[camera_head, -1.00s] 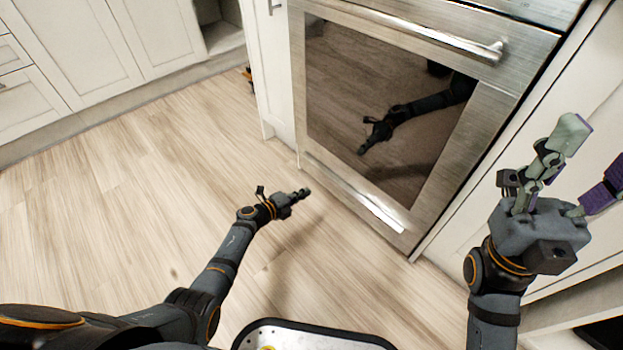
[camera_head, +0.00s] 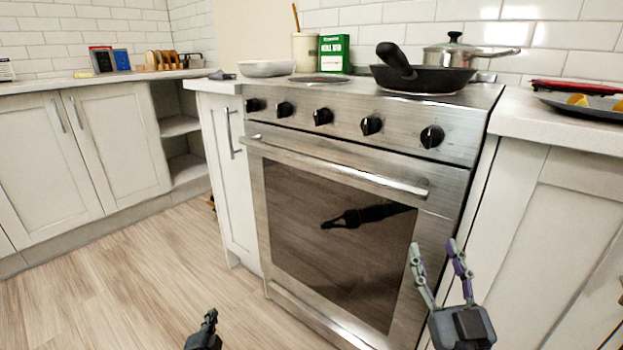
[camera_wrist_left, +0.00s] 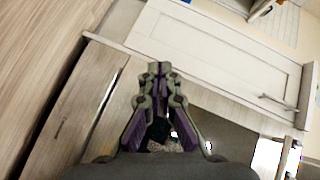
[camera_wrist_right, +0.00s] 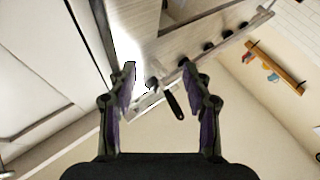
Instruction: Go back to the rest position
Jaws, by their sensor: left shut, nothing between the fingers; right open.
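My left gripper (camera_head: 208,322) shows at the bottom of the head view, low over the wooden floor, with its arm out of frame. In the left wrist view its fingers (camera_wrist_left: 158,72) meet, shut and empty. My right gripper (camera_head: 437,256) is at the lower right of the head view, in front of the oven's right side, fingers pointing up. In the right wrist view its fingers (camera_wrist_right: 160,75) stand wide apart with nothing held between them.
The steel oven (camera_head: 340,160) stands ahead, its door shut. A black pan (camera_head: 425,78) and a pot (camera_head: 462,54) are on top. A counter (camera_head: 550,122) is at right with a plate (camera_head: 590,104). White cabinets (camera_head: 100,150) line the left. The floor (camera_head: 120,280) at left is clear.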

